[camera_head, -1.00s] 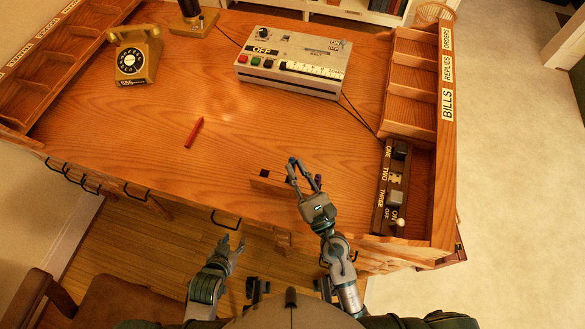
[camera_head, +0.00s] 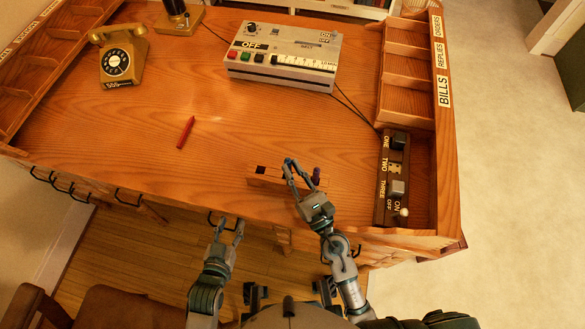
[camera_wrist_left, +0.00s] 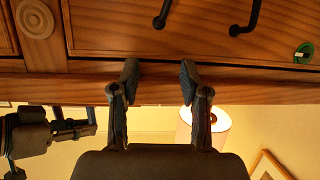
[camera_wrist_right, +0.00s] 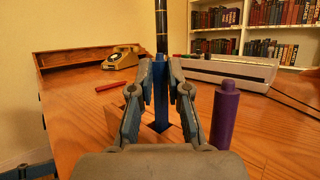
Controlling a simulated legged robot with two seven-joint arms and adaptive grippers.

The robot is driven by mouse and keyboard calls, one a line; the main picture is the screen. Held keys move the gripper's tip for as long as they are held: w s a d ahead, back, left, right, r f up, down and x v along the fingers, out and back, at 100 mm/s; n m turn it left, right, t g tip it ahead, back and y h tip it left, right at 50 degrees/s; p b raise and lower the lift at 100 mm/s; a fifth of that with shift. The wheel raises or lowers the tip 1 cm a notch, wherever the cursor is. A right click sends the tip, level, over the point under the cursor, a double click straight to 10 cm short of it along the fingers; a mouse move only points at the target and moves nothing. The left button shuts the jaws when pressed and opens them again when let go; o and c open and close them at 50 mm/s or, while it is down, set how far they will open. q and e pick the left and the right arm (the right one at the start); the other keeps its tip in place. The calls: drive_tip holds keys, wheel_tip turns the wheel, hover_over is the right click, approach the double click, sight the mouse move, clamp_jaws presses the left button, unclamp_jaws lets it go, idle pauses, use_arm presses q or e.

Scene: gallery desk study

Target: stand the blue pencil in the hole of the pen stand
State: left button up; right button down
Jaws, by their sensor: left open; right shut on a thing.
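The blue pencil (camera_wrist_right: 160,90) is upright between the fingers of my right gripper (camera_wrist_right: 160,80), which is shut on it. In the head view my right gripper (camera_head: 303,168) is over the wooden pen stand (camera_head: 275,182) at the desk's front edge. The stand has a dark square hole at its left end; it also shows in the right wrist view (camera_wrist_right: 116,118). The pencil's lower end is near a blue patch between the fingers; I cannot tell whether it is in a hole. My left gripper (camera_head: 231,226) is open and empty before the desk drawers; its fingers also show in the left wrist view (camera_wrist_left: 160,85).
A purple peg (camera_wrist_right: 225,118) stands right of my right gripper. A red pencil (camera_head: 186,132) lies on the desk. A yellow telephone (camera_head: 118,60), a grey machine (camera_head: 283,58) and a switch box (camera_head: 392,180) stand around.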

drive_tip(key=shift+a, duration=0.2)
drive_tip(key=c, duration=1.1)
unclamp_jaws()
drive_tip(key=shift+o, duration=0.2)
drive_tip(key=shift+d, duration=0.15)
drive_tip(key=v, duration=1.1)
drive_tip(key=shift+s+d+f, duration=0.15)
drive_tip(key=shift+s+d, duration=0.05)
drive_tip(key=shift+s+d+f, duration=0.1)
drive_tip(key=shift+s, duration=0.05)
